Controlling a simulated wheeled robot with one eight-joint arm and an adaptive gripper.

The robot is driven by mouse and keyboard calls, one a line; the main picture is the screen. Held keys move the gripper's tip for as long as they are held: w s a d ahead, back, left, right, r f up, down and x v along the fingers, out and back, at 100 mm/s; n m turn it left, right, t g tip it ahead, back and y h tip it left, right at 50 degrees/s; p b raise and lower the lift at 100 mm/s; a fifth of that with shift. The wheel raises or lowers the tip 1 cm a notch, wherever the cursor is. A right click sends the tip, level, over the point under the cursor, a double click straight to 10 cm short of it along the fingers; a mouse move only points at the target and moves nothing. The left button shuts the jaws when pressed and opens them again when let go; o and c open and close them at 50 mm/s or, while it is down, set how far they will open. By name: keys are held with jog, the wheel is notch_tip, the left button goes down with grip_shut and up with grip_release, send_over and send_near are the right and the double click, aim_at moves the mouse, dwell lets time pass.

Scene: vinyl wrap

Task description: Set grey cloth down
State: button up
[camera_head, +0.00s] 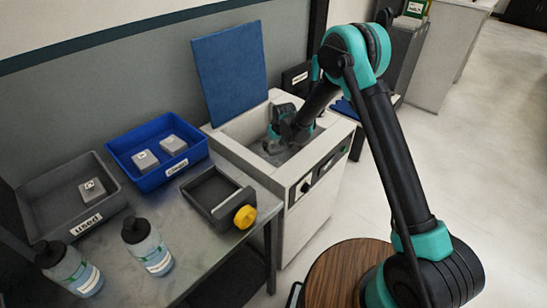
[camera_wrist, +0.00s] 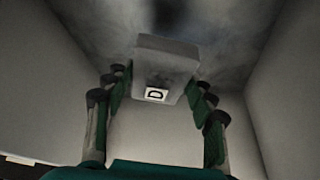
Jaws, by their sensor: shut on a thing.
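The grey cloth (camera_wrist: 165,68) is a pale block with a white tag marked "D", seen in the wrist view between the fingers of my gripper (camera_wrist: 158,108). The gripper is shut on it. In the head view my gripper (camera_head: 274,147) reaches down inside the open white machine (camera_head: 233,146), and the held cloth is hard to make out there. In the wrist view the machine's pale walls rise on both sides, with a mottled grey surface beyond the cloth. I cannot tell whether the cloth touches it.
A blue lid (camera_head: 230,70) stands upright behind the opening. On the table left are a blue bin (camera_head: 150,183) with two grey blocks, a grey bin marked "used" (camera_head: 58,226) with one block, a dark tray (camera_head: 217,211) with a yellow knob, and two bottles (camera_head: 148,247).

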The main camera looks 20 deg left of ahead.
aim_at(272, 160)
jog(key=shift+f, duration=3.45)
jog(key=o, duration=1)
jog(key=shift+f, duration=0.1)
jog(key=v, duration=1.2)
